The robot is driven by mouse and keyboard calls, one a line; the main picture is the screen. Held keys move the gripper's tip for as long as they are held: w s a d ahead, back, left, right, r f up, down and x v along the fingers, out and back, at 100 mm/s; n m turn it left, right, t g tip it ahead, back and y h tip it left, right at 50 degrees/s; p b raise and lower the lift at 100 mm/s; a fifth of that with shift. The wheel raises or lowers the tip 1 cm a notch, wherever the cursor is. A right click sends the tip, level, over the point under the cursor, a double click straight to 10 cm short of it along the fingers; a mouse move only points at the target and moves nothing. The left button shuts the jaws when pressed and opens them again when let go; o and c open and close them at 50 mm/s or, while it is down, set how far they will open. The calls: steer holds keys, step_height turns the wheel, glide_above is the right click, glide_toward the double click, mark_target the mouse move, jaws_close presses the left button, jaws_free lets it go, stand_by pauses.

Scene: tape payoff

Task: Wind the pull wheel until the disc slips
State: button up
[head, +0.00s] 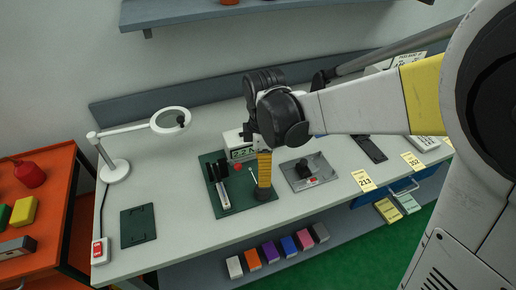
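The black end of my arm with my gripper (278,120) hangs over the middle of the bench in the head view. Its fingers cannot be made out. Directly below it is a yellow, dark-banded upright piece (264,168) above a dark round base at the right part of a green mat (232,203). I cannot tell whether this piece is held or touched. A grey plate (322,167) with a black block and a small red mark lies to the right of the mat. I cannot identify the pull wheel or the disc for certain; my arm may hide them.
A white device with a display (240,153) stands behind the mat. Black-handled tools (219,187) lie on it. A magnifier lamp (115,171) and a dark green plate (138,225) are at left. Coloured boxes (270,251) sit on a lower shelf. The bench's front left is mostly clear.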

mark_target(262, 189)
step_height(262, 189, down, 10)
steer(key=b, duration=0.3)
steer(key=shift+f+b, duration=0.25)
steer(key=shift+b, duration=0.15)
steer(key=c, duration=1.2)
